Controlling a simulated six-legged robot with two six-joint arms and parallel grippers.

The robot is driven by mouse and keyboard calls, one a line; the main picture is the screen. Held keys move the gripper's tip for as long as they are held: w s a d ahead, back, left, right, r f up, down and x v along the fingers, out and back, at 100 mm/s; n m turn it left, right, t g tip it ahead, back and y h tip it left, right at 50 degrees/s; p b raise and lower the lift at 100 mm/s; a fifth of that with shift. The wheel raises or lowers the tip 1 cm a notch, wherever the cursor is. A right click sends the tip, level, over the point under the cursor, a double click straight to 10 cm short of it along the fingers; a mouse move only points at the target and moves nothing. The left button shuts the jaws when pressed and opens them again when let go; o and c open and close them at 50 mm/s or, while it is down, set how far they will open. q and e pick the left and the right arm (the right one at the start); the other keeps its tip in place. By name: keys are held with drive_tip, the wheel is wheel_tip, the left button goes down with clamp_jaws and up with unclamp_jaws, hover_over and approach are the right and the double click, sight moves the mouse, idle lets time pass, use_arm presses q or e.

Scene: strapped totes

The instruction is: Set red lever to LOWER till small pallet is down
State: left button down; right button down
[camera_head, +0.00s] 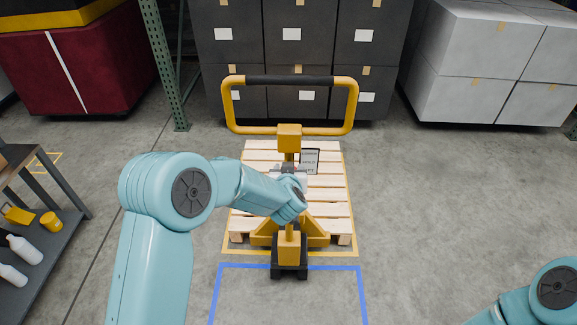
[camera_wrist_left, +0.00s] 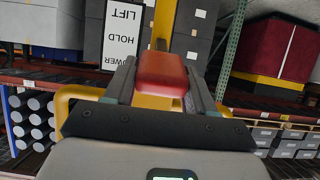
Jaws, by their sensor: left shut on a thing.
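The yellow pallet jack (camera_head: 289,141) stands in the middle with a looped, black-gripped handle. The small wooden pallet (camera_head: 328,195) sits over its forks, inside a yellow floor outline; I cannot tell its height above the floor. My left gripper (camera_head: 291,174) is at the jack's mast. In the left wrist view its two fingers (camera_wrist_left: 163,82) are shut on the red lever (camera_wrist_left: 162,70). The lever is mostly hidden in the head view. A white label (camera_wrist_left: 122,38) beside it, upside down, reads LIFT, HOLD and a partly covered LOWER. My right gripper is out of view.
Dark stacked totes (camera_head: 299,50) stand behind the jack, white totes (camera_head: 480,60) at back right. A green rack post (camera_head: 165,70) and a shelf cart (camera_head: 45,245) are on the left. A blue floor outline (camera_head: 290,267) lies in front. Floor at right is clear.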

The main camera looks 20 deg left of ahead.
use_arm(q)
drive_tip(key=shift+c, duration=2.2)
unclamp_jaws()
drive_tip(key=b+v, duration=0.1)
drive_tip(key=v, duration=1.5)
drive_tip(key=shift+r, duration=0.15)
drive_tip(key=shift+s+a, duration=0.1)
